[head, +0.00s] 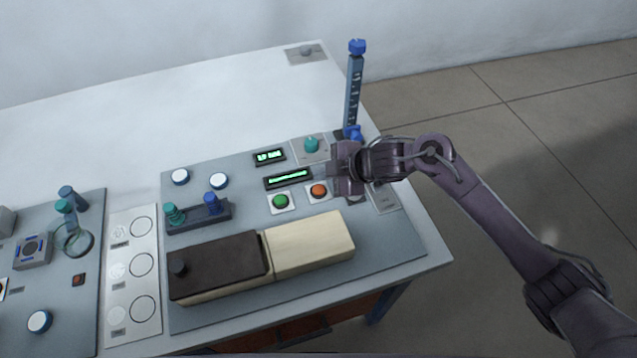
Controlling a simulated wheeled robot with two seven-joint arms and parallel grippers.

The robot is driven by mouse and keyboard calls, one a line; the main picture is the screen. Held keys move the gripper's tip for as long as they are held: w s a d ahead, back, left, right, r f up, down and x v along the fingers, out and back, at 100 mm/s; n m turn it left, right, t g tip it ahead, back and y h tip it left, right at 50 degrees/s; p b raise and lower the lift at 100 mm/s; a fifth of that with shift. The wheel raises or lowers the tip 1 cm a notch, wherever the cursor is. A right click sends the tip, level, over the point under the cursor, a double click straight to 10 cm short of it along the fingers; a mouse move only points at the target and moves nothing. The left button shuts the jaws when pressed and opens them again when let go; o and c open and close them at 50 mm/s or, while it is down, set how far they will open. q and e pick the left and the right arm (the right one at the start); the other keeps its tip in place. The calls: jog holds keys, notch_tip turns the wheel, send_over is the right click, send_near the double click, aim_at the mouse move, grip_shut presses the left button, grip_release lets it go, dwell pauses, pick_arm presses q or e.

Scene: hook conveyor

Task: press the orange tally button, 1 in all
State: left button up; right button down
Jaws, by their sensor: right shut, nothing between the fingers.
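The orange button (319,190) sits on a pale square plate on the grey panel (390,246), right of a green button (281,202). It shows uncovered. My right gripper (342,170) comes in from the right and is shut and empty. It is just right of and above the orange button in the picture; I cannot tell its exact height over the panel. My arm hides part of the panel at the right. My left gripper is not in view.
Two small displays (288,178) with green text are behind the buttons. A teal knob (311,145) and a tall blue column (354,88) stand behind my gripper. A dark and cream box (310,245) lies in front.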

notch_tip(320, 180, up, 3)
jog(key=shift+f+p, duration=0.15)
jog(key=shift+p, duration=0.75)
jog(key=shift+f, duration=0.1)
